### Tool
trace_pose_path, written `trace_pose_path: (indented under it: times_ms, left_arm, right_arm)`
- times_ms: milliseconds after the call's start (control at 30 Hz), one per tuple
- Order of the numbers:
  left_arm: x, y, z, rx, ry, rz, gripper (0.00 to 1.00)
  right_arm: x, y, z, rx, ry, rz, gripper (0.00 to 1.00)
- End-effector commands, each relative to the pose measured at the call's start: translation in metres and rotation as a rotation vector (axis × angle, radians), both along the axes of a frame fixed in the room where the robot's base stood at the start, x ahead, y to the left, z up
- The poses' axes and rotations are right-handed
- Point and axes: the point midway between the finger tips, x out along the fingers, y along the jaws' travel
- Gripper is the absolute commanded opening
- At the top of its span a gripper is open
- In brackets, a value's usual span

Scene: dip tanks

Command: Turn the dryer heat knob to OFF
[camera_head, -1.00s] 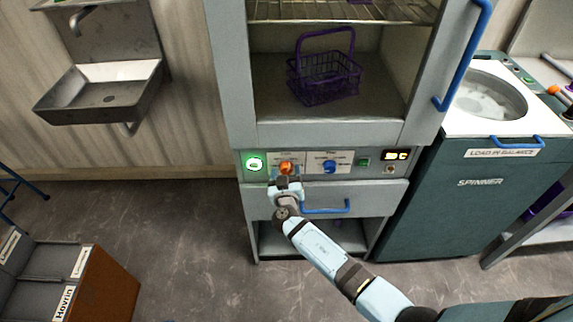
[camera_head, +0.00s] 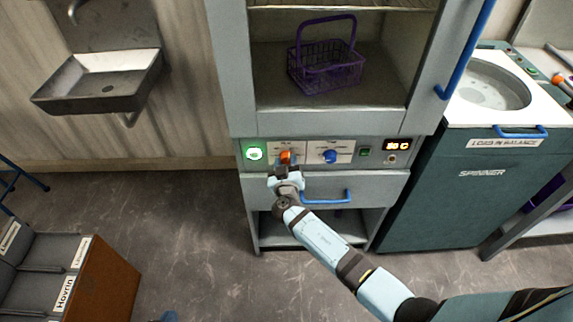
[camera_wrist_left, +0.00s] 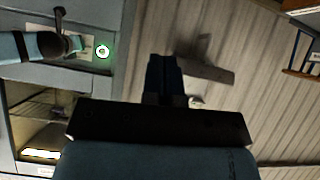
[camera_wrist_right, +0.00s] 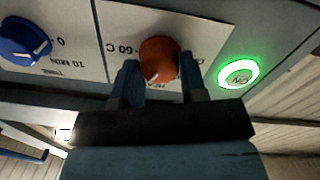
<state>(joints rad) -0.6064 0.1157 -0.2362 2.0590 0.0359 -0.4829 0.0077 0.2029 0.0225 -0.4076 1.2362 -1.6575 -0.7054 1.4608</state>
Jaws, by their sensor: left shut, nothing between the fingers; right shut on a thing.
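The orange heat knob (camera_head: 286,157) is on the dryer's control panel, left of a blue knob. It shows larger in the right wrist view (camera_wrist_right: 160,60), with a small white mark near its lower left edge. My right gripper (camera_head: 286,170) is at the knob from below. In the right wrist view its fingers (camera_wrist_right: 161,80) stand on both sides of the knob, shut on it. My left gripper (camera_wrist_left: 165,75) is shut and empty, away from the panel. The label close to the knob is partly hidden by the fingers.
The blue knob (camera_head: 330,156) and a lit green button (camera_head: 254,153) flank the orange knob. A drawer with a blue handle (camera_head: 327,197) is just below. A purple basket (camera_head: 325,67) sits inside the dryer. A spinner (camera_head: 470,185) stands at right. Floor at left is mostly clear.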

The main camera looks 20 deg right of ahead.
Motion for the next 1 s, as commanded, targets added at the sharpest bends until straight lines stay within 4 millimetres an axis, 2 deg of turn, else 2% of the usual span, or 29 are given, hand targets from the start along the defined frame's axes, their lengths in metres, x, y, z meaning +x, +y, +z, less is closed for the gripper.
trace_pose_path:
  times_ms: [533, 1000]
  left_arm:
    - [0.005, 0.001, -0.020, 0.027, -0.053, -0.026, 0.00]
    - [0.004, -0.003, -0.024, 0.025, -0.068, -0.031, 0.00]
  right_arm:
    - [0.001, 0.000, -0.002, -0.452, 0.126, -0.001, 0.15]
    - [0.002, 0.000, 0.000, -0.884, 0.250, -0.003, 0.15]
